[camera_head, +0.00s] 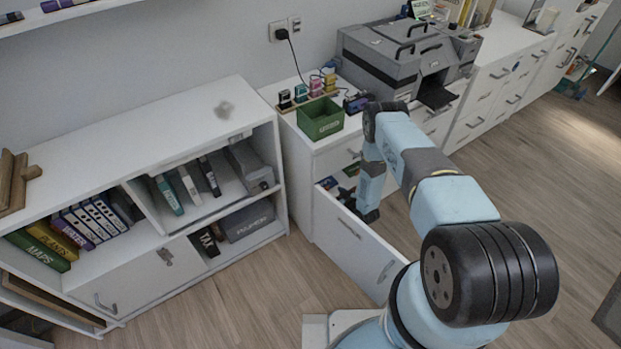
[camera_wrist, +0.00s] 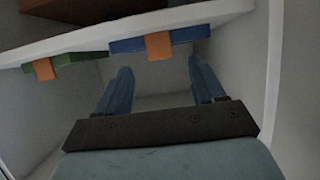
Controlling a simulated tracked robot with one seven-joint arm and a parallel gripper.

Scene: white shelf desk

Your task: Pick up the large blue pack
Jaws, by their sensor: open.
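In the wrist view a blue pack (camera_wrist: 130,44) with an orange band lies at the top, partly hidden behind a white edge. My gripper (camera_wrist: 160,82) is open, its two fingers apart with nothing between them. The blue pack is beyond the fingertips and apart from them. In the head view my gripper (camera_head: 368,214) reaches down into an open white drawer (camera_head: 355,245). Coloured packs (camera_head: 337,184) show in the drawer left of my arm. Which of them is the large blue one I cannot tell there.
A green pack (camera_wrist: 65,60) with an orange band lies beside the blue one. White drawer walls (camera_wrist: 267,60) stand close around my gripper. A green box (camera_head: 320,118) and a grey printer (camera_head: 405,62) stand on top. A white shelf (camera_head: 160,125) stands left.

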